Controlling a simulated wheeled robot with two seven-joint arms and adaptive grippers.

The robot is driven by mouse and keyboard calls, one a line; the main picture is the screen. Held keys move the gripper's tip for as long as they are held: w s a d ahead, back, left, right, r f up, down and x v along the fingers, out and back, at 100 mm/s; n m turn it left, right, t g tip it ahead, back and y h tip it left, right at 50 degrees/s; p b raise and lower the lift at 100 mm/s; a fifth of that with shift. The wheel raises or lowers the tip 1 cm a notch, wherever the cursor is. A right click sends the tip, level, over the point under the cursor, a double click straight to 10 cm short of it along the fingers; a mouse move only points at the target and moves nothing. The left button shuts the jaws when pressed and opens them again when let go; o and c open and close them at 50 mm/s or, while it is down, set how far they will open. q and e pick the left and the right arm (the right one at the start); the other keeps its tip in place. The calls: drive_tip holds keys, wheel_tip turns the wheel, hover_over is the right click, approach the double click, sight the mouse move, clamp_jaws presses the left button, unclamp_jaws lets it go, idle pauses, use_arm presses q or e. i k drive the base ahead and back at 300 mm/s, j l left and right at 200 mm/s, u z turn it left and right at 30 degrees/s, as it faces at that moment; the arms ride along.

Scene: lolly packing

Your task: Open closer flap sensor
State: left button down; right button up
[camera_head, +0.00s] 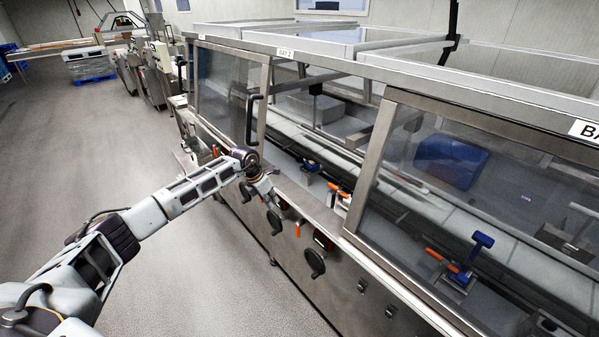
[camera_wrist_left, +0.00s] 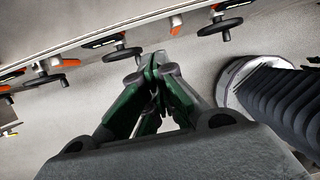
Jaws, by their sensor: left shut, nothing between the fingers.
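My left gripper (camera_head: 276,207) is at the front of the machine, beside the orange-handled knobs on its steel panel. In the left wrist view its fingers (camera_wrist_left: 157,62) are together and empty. A blue fixture (camera_head: 310,167) and an orange-handled bracket (camera_head: 339,189) sit at the open bay, to the right of my gripper and apart from it. A similar blue fixture (camera_head: 480,243) with an orange handle (camera_head: 441,258) shows through the right window. I cannot tell which of these is the closer flap sensor. My right gripper is not in view.
The machine has a left glass door (camera_head: 225,90) with a black handle and a right glass panel (camera_head: 470,180). Black handwheels (camera_head: 315,263) stick out of its lower front. A conveyor (camera_head: 300,135) runs inside. The grey floor (camera_head: 90,150) at left is clear.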

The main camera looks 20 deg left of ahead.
sight(312, 166)
drive_tip(key=i, duration=0.9)
drive_tip(key=i+j, duration=0.1)
